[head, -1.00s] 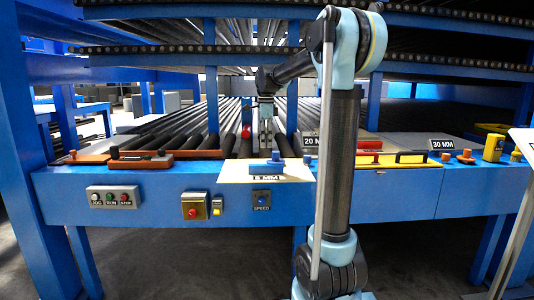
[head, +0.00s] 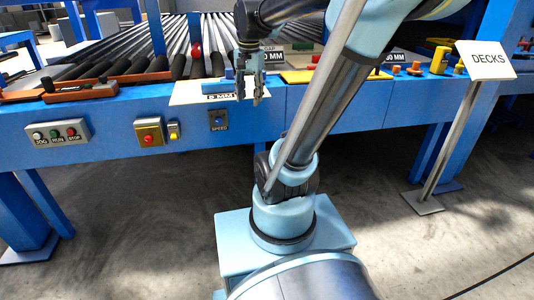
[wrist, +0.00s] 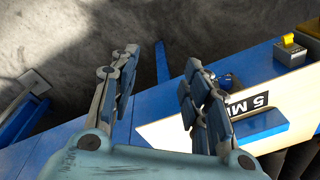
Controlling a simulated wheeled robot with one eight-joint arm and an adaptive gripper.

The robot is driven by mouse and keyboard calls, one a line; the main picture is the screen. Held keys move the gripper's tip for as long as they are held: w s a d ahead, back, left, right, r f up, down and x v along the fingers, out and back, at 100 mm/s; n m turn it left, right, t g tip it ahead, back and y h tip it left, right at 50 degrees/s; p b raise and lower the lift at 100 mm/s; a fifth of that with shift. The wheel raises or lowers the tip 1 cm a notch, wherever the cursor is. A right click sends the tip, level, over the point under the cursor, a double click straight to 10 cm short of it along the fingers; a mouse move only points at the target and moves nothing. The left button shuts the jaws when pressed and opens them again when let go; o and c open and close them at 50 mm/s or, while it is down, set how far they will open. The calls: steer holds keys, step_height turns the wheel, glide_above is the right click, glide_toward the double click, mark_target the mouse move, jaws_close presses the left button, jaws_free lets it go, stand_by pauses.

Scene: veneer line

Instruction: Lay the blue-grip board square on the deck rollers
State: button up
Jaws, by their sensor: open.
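My gripper (head: 249,98) is open and empty, pointing down near the board's right end. Part of the board is hidden by that finger.
An orange-brown board (head: 100,92) with a dark grip lies to the left, and a yellow board (head: 297,76) to the right. A red ball (head: 196,48) sits over the rollers. Buttons (head: 149,136) line the rail's face. A DECKS sign (head: 487,60) stands at right.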

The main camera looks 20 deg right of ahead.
steer(key=shift+o, duration=0.4)
steer(key=s+d+f+n+t, duration=0.1)
steer(key=s+d+f+n, duration=0.1)
steer(key=s+f+n, duration=0.6)
steer(key=s+f, duration=0.6)
steer(key=f, duration=0.1)
steer(key=shift+d, duration=0.4)
step_height(320, 180, up, 28)
steer(key=r+n+g+y, duration=0.15)
steer(key=n+y, duration=0.35)
steer(key=n, duration=1.3)
glide_above(219, 83)
steer(key=d, duration=0.7)
steer(key=f, duration=0.1)
steer(key=shift+g+h, duration=0.25)
steer(key=shift+h, duration=0.05)
steer(key=x, duration=1.7)
steer(key=shift+w+a+f, duration=0.1)
steer(key=shift+w+a, duration=0.05)
steer(key=shift+a, duration=0.1)
jaws_close()
